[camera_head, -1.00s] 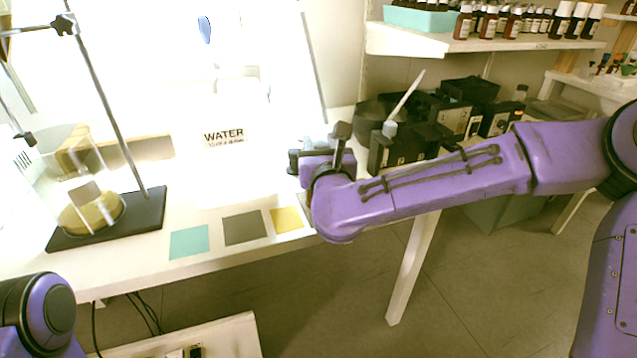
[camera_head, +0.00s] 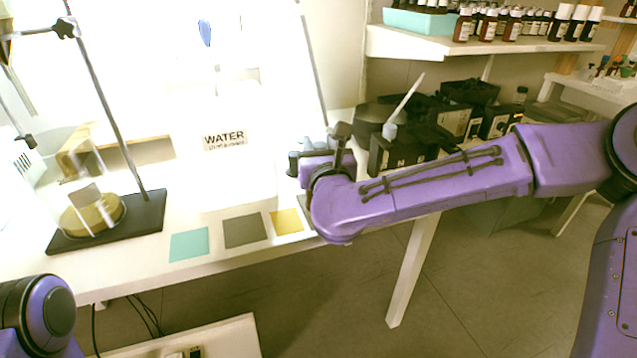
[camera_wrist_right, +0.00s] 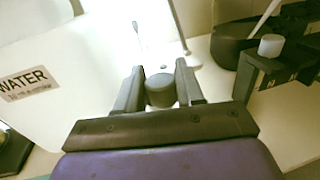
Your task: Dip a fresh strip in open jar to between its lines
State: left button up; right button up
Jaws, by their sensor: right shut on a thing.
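My right gripper (camera_head: 318,147) is over the right part of the bench, beside the white WATER container (camera_head: 235,165). I cannot tell whether this cylinder belongs to a strip or a jar. A thin small-ended piece (camera_wrist_right: 136,28) shows beyond the fingers. Pale bluish pieces (camera_head: 308,144) show just behind the gripper in the head view, too small to make out. I cannot make out an open jar or the lines on a strip. My left gripper is out of view.
Teal (camera_head: 189,245), grey (camera_head: 244,230) and yellow (camera_head: 287,221) squares lie near the front edge. A stand with a black base (camera_head: 140,222) is at left. Black boxes (camera_head: 400,150) and a slanted white stick (camera_head: 407,97) are at right. Bottles (camera_head: 487,28) line the shelf.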

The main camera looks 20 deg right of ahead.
jog(key=shift+r+p, duration=1.75)
jog(key=shift+r, duration=1)
